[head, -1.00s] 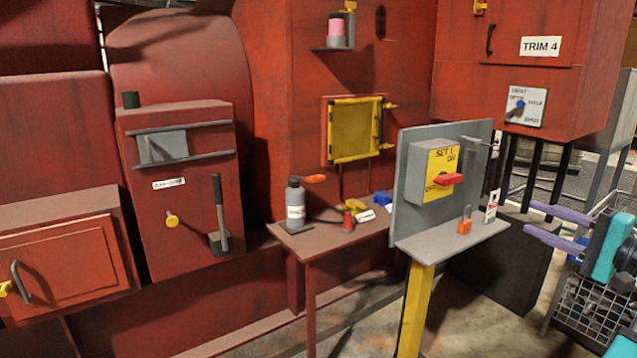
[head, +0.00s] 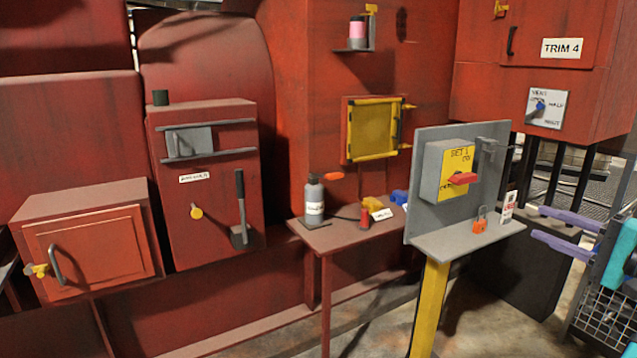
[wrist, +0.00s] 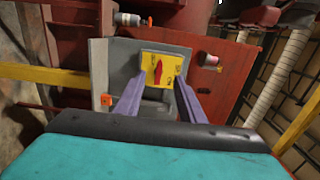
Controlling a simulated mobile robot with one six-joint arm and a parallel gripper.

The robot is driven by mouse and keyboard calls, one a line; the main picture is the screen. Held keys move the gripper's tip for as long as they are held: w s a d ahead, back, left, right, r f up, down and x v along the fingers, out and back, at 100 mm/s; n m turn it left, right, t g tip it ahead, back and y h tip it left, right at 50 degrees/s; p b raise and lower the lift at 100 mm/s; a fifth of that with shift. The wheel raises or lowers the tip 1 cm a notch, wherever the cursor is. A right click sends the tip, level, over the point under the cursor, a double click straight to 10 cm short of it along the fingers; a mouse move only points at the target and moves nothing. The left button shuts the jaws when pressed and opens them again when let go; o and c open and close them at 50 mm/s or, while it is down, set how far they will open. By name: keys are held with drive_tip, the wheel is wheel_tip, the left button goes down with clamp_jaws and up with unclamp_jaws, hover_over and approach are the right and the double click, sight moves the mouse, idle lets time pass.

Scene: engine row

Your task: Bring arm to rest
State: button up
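My gripper (head: 540,223) shows at the right edge of the head view, with two purple fingers held apart and nothing between them. It points left, toward the grey switch stand, and is in free air. In the wrist view my gripper (wrist: 157,99) is also open, its fingers reaching away from the teal body. The yellow switch box (wrist: 148,71) with a red handle shows beyond the fingertips and looks apart from them. The rest of my arm is mostly cut off by the frame edge.
The grey stand (head: 425,190) carries the yellow switch box (head: 453,157) and an orange padlock (head: 480,220) on its shelf. A red side table (head: 335,237) holds a grey bottle (head: 314,199) and small items. The TRIM 4 cabinet (head: 500,90) hangs above my gripper.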

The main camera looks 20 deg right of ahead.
drive_tip(key=w+a+f+n+g+y+p, duration=0.2)
drive_tip(key=w+a+f+g+y, duration=0.35)
drive_tip(key=w+a+f, duration=1.4)
drive_tip(key=a+f+n+g+y, duration=0.15)
drive_tip(key=a+f+g, duration=0.45)
drive_tip(key=a+f, duration=1.5)
drive_tip(key=s+a+f+n+g+h+p, duration=0.15)
drive_tip(key=s+a+f+g, duration=0.25)
drive_tip(key=s+a+f, duration=0.55)
drive_tip(key=s+a+f+n+g+h, duration=0.1)
drive_tip(key=s+a+f+n+g, duration=0.25)
drive_tip(key=s+a+f, duration=0.65)
drive_tip(key=s+d+f+n+g+h, duration=0.3)
drive_tip(key=s+d+f+g+h, duration=0.15)
drive_tip(key=s+f, duration=0.7)
drive_tip(key=d+f+n+h, duration=0.3)
drive_tip(key=d+h, duration=0.1)
drive_tip(key=d, duration=0.5)
drive_tip(key=shift+s+f+t+h+p, duration=0.15)
drive_tip(key=shift+s+t+h+p, duration=0.1)
drive_tip(key=shift+t+h+p, duration=0.1)
